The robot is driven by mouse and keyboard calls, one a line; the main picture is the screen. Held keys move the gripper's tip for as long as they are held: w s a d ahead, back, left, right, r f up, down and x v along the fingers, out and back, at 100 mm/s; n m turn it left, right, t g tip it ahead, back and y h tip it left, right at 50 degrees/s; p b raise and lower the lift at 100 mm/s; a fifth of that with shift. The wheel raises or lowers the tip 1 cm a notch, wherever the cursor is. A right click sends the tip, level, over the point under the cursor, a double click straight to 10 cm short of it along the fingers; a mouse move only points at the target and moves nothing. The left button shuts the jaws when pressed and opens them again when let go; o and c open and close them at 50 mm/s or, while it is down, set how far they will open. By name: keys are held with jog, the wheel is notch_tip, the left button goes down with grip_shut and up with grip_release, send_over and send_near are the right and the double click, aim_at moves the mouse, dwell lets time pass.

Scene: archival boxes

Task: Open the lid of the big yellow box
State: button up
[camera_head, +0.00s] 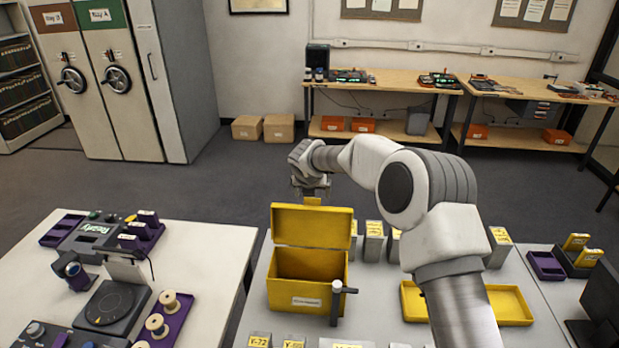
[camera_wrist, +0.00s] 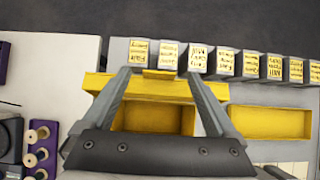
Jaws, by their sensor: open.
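The big yellow box (camera_head: 308,295) stands on the grey table with its mouth uncovered and its inside empty. Its lid (camera_head: 312,226) is raised at the back edge and stands about upright, with a small tab on top. My gripper (camera_head: 311,194) is just above and behind the lid's top edge. In the wrist view my gripper (camera_wrist: 160,76) is open, with one finger on each side of the lid's tab (camera_wrist: 160,74). The box's open inside (camera_wrist: 154,118) shows between the fingers. I cannot tell whether a finger touches the lid.
A shallow yellow tray (camera_head: 512,304) lies to the right, partly behind my arm. Several labelled grey blocks (camera_wrist: 222,63) line the table's back edge. A white table (camera_head: 205,262) is at left, across a gap.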

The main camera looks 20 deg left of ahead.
jog(key=b+v, duration=0.1)
jog(key=v, duration=1.3)
jog(key=shift+r+b, duration=0.2)
jog(key=shift+b, duration=0.1)
jog(key=shift+s, duration=0.1)
jog(key=shift+d, duration=0.1)
